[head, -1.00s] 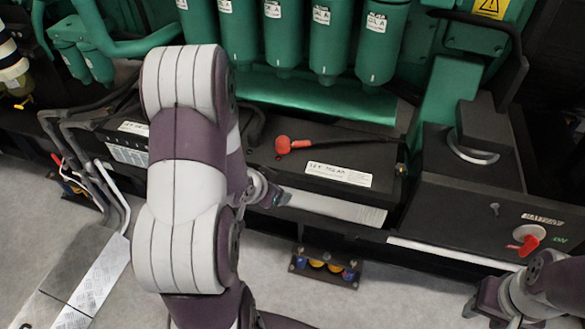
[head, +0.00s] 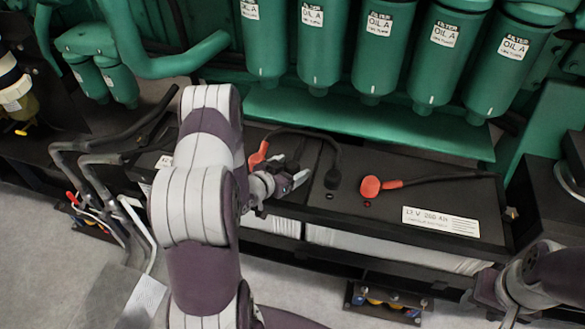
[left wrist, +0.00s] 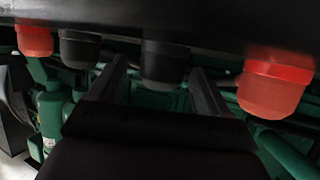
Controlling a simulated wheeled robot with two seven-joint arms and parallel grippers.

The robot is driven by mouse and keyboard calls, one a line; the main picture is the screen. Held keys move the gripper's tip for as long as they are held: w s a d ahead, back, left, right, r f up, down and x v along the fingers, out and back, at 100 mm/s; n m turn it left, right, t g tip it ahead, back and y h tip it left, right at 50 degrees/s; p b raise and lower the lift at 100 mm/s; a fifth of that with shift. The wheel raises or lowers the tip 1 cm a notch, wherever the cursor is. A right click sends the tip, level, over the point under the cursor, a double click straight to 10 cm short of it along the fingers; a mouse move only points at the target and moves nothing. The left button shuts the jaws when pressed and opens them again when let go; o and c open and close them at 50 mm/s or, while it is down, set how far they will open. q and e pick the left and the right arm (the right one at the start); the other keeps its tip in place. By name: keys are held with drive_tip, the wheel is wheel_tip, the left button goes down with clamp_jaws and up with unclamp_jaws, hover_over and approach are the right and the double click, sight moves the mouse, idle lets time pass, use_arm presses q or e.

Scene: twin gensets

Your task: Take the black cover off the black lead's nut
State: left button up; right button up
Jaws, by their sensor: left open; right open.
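A black cover (head: 291,164) sits on the left battery, just behind my left gripper in the head view and partly hidden by it. My left gripper (head: 287,183) is open and empty, low over the battery's front. In the left wrist view, a black cover (left wrist: 165,62) shows ahead, between the lines of the two open fingers (left wrist: 158,85), not visibly gripped. A second black cover (head: 332,179) stands to the right, at the end of a curved black cable; it also shows in the left wrist view (left wrist: 79,48). My right gripper (head: 490,300) is open at the lower right.
A red cover (head: 258,154) stands left of the black ones. Another red cover (head: 370,186) is on the right battery (head: 440,195). Green oil filters (head: 380,45) hang behind, above a green ledge (head: 350,125). Grey floor lies in front.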

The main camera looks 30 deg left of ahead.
use_arm(q)
drive_tip(key=shift+a+f, duration=0.1)
drive_tip(key=c, duration=1.1)
